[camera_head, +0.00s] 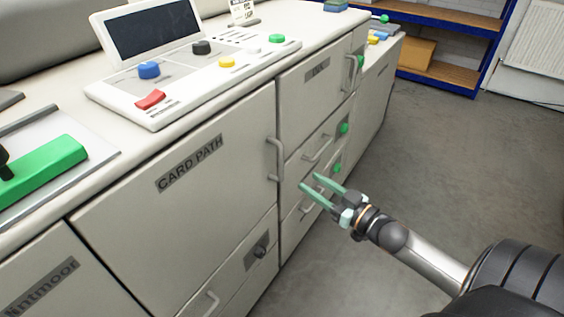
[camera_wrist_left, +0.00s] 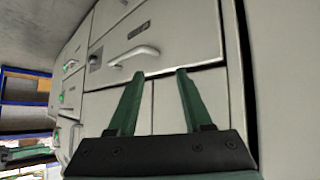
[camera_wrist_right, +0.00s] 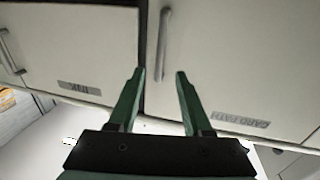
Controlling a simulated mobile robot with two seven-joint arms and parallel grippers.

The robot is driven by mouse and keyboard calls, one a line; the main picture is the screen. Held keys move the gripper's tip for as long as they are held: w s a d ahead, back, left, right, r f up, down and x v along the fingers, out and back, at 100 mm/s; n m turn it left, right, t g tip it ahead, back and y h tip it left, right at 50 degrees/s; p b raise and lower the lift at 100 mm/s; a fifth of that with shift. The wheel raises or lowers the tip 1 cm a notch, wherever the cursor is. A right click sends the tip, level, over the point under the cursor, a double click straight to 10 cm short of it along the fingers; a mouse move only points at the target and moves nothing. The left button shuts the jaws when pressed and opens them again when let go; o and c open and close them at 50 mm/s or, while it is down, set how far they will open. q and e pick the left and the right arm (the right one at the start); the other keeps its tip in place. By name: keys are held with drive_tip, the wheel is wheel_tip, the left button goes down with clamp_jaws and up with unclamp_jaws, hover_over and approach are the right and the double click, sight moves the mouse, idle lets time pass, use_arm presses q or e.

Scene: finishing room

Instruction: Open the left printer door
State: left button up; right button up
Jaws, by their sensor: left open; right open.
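The left printer door (camera_head: 200,215) is the large white panel marked CARD PATH, and it looks shut. Its upright bar handle (camera_head: 275,158) is at its right edge. In the head view my right gripper (camera_head: 309,180) is open, to the right of and below the handle. In the right wrist view the handle (camera_wrist_right: 163,45) lies beyond the gap between the open, empty fingers (camera_wrist_right: 160,72). My left gripper (camera_wrist_left: 160,73) shows only in its wrist view, open and empty, below a drawer handle (camera_wrist_left: 135,56); whether it touches is unclear.
The INK door (camera_head: 315,90) is right of the CARD PATH door, with drawers and green knobs below. A control panel (camera_head: 185,65) with a screen stands on top. Blue shelving (camera_head: 450,45) is at the back. Grey floor (camera_head: 460,150) is open at right.

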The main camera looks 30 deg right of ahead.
sight(281, 178)
drive_tip(key=shift+w+a+b, duration=0.25)
drive_tip(key=shift+w+a, duration=0.15)
drive_tip(key=shift+w, duration=1.5)
drive_tip(key=shift+w+a+b, duration=0.25)
drive_tip(key=shift+w+a, duration=0.15)
drive_tip(key=shift+w, duration=1.5)
drive_tip(key=shift+w+a+b, duration=0.25)
drive_tip(key=shift+w+a, duration=0.15)
drive_tip(key=shift+w, duration=1.5)
drive_tip(key=shift+c, duration=0.2)
clamp_jaws()
